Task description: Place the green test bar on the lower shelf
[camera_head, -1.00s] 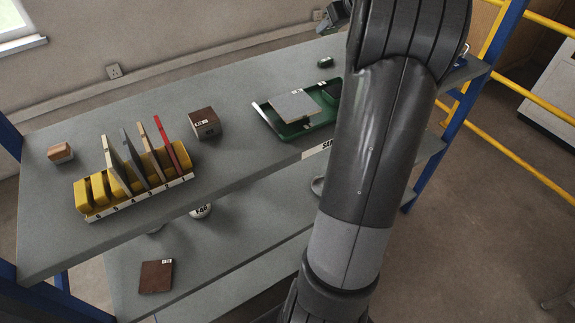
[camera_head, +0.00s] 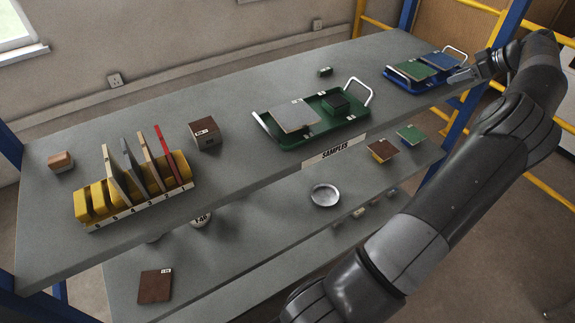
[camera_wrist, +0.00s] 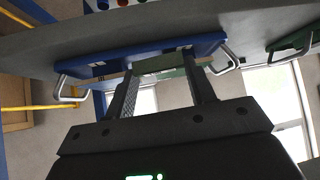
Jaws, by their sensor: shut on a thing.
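A small dark green block (camera_head: 325,71) lies near the back of the upper shelf (camera_head: 235,93), behind the green tray. A green tile (camera_head: 410,134) lies on the lower shelf (camera_head: 265,215) at the right. My gripper (camera_head: 462,76) is at the right end of the upper shelf, beside the blue tray (camera_head: 403,80). In the wrist view, my gripper (camera_wrist: 166,70) is shut on a flat greenish piece (camera_wrist: 160,63) close to the blue tray. Its full shape is hidden.
The green tray (camera_head: 300,138) holds a grey tile and a dark block. The yellow rack (camera_head: 98,203) with upright tiles stands at the left. A metal dish (camera_head: 325,195) and a brown tile (camera_head: 154,286) lie on the lower shelf, with free room between them.

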